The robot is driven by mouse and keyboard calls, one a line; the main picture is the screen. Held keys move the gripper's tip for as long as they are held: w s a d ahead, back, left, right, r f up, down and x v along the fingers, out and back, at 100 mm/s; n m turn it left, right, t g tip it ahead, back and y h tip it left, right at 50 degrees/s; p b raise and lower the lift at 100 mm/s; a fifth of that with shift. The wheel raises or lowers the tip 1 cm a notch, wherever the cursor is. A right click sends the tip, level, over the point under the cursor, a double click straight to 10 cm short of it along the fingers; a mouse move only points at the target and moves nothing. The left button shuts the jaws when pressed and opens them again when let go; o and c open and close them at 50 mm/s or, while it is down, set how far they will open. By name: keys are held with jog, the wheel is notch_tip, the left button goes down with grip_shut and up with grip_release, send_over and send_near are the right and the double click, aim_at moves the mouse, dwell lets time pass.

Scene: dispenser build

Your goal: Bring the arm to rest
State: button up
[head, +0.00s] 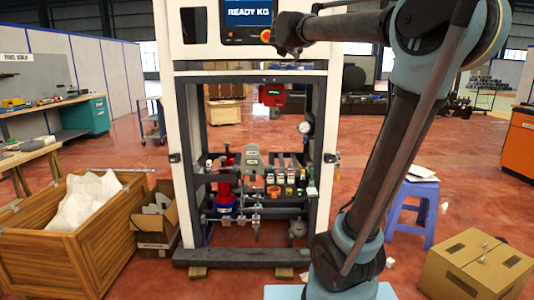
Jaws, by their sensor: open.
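My arm rises on the right side of the head view and bends over at the top. Its forearm reaches left to my gripper (286,46), a small dark shape in front of the dispenser frame's upper panel. My gripper is open, with nothing visible in it; its fingers are hard to make out at this size. The dispenser frame (325,120) stands upright in the middle, white with dark inner posts. Its screen (248,20) reads "READY KG". The gripper appears just right of the screen and the red button (265,35); I cannot tell its distance from the panel.
A wooden crate (85,240) with white bags and an open cardboard box (152,225) stand left of the frame. A blue stool (413,205) and a closed cardboard box (478,268) stand at right. Red floor (440,140) is open behind.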

jog(key=s+d+f+m+g+h, duration=0.1)
jog(key=s+d+f+m+g, duration=0.2)
jog(key=s+d+f+m, duration=0.35)
jog(key=s+d+f+m+g, duration=0.2)
jog(key=s+d+f+m, duration=0.15)
jog(key=s+f, duration=0.6)
jog(key=s+d+f+m+g+h, duration=0.1)
jog(key=s+d+f+m+g, duration=0.35)
jog(key=f, duration=0.65)
jog(key=s+a+f+m+g+y, duration=0.2)
jog(key=s+f+m, duration=0.5)
jog(key=s+f, duration=0.5)
jog(key=s+a+f+m+g+y, duration=0.2)
jog(key=s+f+m, duration=0.5)
jog(key=s+f, duration=0.5)
notch_tip(320, 180, down, 4)
jog(key=shift+a+r+y, duration=0.25)
jog(key=shift+a+y, duration=0.25)
jog(key=shift+y, duration=0.1)
jog(key=shift+w, duration=0.1)
jog(key=shift+w+f+g, duration=0.2)
jog(key=shift+w+g, duration=0.05)
jog(key=shift+w, duration=0.2)
